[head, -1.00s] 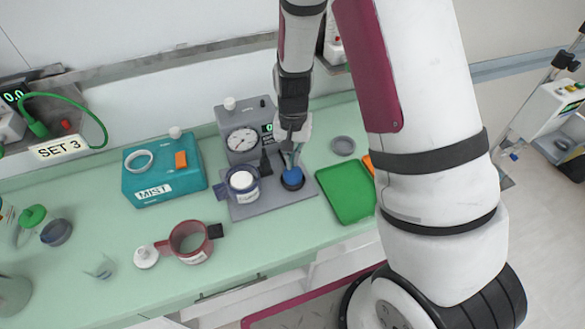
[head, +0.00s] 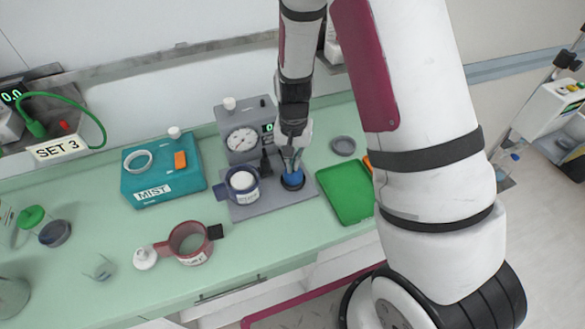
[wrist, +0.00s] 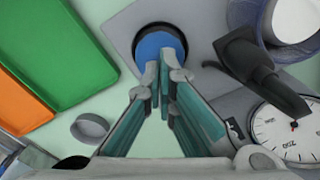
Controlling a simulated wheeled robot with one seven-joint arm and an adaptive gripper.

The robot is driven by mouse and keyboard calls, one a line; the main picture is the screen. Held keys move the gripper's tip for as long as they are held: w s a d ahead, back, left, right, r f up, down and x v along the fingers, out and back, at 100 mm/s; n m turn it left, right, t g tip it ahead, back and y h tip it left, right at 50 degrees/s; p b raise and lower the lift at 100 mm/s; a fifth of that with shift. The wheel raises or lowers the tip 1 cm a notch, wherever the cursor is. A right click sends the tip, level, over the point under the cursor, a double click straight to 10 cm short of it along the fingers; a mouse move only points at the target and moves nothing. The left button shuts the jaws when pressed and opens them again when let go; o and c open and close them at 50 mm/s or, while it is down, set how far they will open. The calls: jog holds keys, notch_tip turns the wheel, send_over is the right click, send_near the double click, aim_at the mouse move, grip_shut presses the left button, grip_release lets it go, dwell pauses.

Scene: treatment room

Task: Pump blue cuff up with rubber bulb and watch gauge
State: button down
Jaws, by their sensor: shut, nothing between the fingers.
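The blue cuff (head: 251,192) wraps a white labelled cylinder on a grey board; its edge shows in the wrist view (wrist: 266,24). The grey gauge unit (head: 233,112) stands behind it with a round dial (head: 243,140) and a green readout, partly hidden by my arm. The dial also shows in the wrist view (wrist: 284,136). The blue rubber bulb (head: 293,181) sits in a dark ring right of the cuff; its round top shows in the wrist view (wrist: 152,45). My gripper (head: 291,166) is shut, fingertips (wrist: 163,72) down over the bulb's top; contact is unclear.
A black connector (wrist: 240,55) lies between bulb and gauge. A green tray (head: 345,192) and a grey round dish (head: 342,146) lie right. A teal MIST box (head: 150,195) and a red cuff (head: 172,244) stand left.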

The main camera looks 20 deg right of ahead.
jog(key=shift+f, duration=0.75)
jog(key=shift+r, duration=1.15)
jog(key=shift+f, duration=0.15)
jog(key=shift+p, duration=0.35)
dwell(0.7)
jog(key=shift+f+b, duration=0.3)
jog(key=shift+f, duration=0.75)
jog(key=shift+r+p, duration=0.4)
jog(key=shift+r, duration=0.75)
dwell(0.4)
